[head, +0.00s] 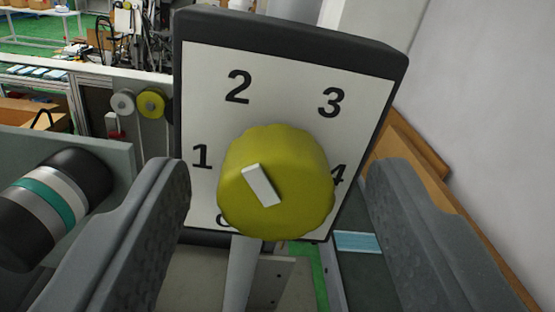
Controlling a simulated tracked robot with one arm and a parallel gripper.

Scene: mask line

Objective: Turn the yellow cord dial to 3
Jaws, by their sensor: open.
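The yellow cord dial (305,165) is a round, ridged knob on a pale upright panel (290,65) with a dark frame. The digits 1, 2 and 3 show clearly around it. The 4 at right and a digit at lower left are partly hidden by the knob. A white bar (262,185) on the knob's face slants from upper left to lower right. Its upper end points up-left, between 1 and 2. My gripper (285,182) is open, with one finger on each side of the dial. Both fingers look apart from it.
A dark roller with white and teal bands (50,200) is at left, close to my left finger. Small grey and yellow spools (150,103) are behind it. A white wall (480,100) and an orange-brown board (410,140) are at right.

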